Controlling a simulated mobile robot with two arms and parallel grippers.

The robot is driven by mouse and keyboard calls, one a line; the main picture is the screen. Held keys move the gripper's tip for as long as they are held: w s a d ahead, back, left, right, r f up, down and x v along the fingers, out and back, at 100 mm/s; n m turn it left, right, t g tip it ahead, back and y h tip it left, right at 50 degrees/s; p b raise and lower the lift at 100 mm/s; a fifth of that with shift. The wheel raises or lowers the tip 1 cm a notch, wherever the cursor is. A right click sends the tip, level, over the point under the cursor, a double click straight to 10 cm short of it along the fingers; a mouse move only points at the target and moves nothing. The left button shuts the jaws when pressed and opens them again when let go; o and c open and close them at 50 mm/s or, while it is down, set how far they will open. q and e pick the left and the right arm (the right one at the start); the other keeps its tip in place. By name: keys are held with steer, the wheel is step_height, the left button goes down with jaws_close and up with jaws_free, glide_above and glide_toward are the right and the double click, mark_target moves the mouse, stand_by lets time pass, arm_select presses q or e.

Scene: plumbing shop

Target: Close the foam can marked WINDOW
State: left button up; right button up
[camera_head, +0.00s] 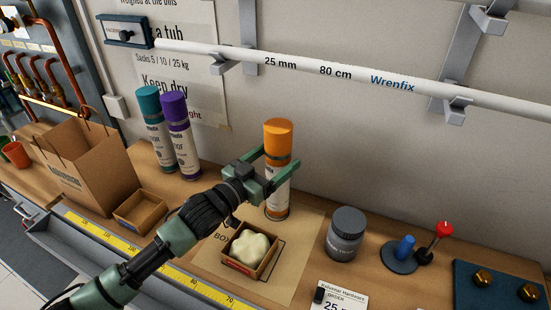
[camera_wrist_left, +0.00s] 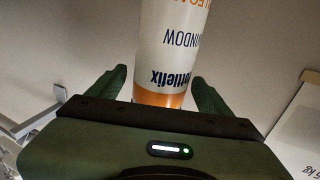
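An orange-and-white foam can (camera_head: 278,200) stands upright on the bench with an orange cap (camera_head: 278,135) on top. I cannot tell whether the cap is fully seated. The can's label reads WINDOW, upside down, in the left wrist view (camera_wrist_left: 168,45). My left gripper (camera_head: 281,158) is at the can's upper part, with one green finger on each side. In the left wrist view the fingers (camera_wrist_left: 164,82) look spread, with narrow gaps beside the can, so the gripper looks open around it. My right gripper is not in view.
Teal-capped (camera_head: 155,130) and purple-capped (camera_head: 180,135) cans stand to the left. A small box (camera_head: 233,264) with a pale foam lump sits in front. A grey jar (camera_head: 345,235) and a red-knobbed lever (camera_head: 443,230) stand to the right. A white pipe (camera_head: 300,65) runs along the wall above.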

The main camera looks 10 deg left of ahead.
arm_select(q)
steer(key=shift+r, duration=0.1)
steer(key=shift+s+a, duration=0.1)
steer(key=b+v, duration=0.2)
steer(key=v, duration=0.9)
steer(key=shift+s+a, duration=0.15)
steer(key=shift+s, duration=0.2)
steer(key=shift+r, duration=0.1)
